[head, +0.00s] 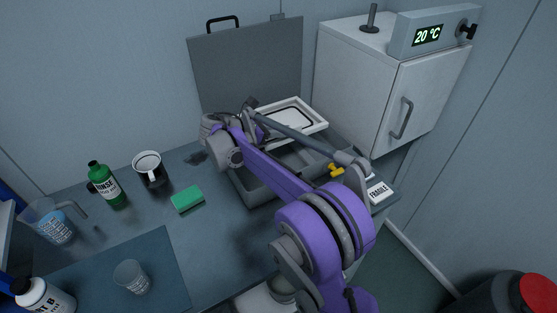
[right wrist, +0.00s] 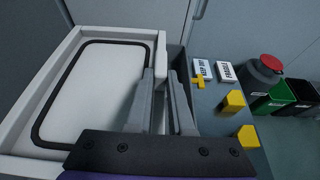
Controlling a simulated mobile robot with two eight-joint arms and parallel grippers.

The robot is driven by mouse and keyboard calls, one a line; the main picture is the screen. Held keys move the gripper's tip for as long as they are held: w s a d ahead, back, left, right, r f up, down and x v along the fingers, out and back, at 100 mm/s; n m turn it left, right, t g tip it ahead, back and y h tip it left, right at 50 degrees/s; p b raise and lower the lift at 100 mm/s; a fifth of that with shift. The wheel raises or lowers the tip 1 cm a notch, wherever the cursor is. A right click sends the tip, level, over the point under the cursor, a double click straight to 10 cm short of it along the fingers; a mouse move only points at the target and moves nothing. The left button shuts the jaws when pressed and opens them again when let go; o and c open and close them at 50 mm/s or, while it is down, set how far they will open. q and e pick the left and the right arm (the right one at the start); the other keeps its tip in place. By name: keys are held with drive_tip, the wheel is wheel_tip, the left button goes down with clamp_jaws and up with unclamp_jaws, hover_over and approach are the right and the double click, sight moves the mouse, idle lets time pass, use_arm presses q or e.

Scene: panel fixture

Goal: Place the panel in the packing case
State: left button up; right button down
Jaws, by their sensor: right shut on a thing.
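The panel (head: 297,112) is a white framed plate with a black outline, seen in the head view over the back of the packing case. It fills the left of the right wrist view (right wrist: 95,88). The packing case (head: 262,192) is grey, with its lid (head: 250,65) standing open at the back. My right gripper (right wrist: 162,85) is shut on the panel's rim, one finger on each side. In the head view my purple right arm hides much of the case and the grip. I cannot tell whether the panel touches the case. My left gripper is not in view.
A white cabinet (head: 350,80) with a 20 °C display stands right of the case. A green sponge (head: 187,199), black mug (head: 150,172), green bottle (head: 107,186), jug (head: 52,224) and clear cup (head: 131,277) are on the left. A FRAGILE label (head: 378,191) lies at the right edge.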

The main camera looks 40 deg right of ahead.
drive_tip(key=shift+f+b, duration=0.3)
drive_tip(key=shift+f, duration=0.55)
drive_tip(key=shift+s+f, duration=0.1)
drive_tip(key=shift+f, duration=0.15)
wheel_tip(320, 180, down, 10)
drive_tip(key=shift+r+b, duration=0.15)
drive_tip(key=shift+b, duration=0.5)
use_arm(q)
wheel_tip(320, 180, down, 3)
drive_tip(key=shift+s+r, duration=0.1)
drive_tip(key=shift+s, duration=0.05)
use_arm(e)
drive_tip(key=c, duration=0.8)
unclamp_jaws()
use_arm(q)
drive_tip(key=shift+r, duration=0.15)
use_arm(e)
drive_tip(key=v, duration=1.2)
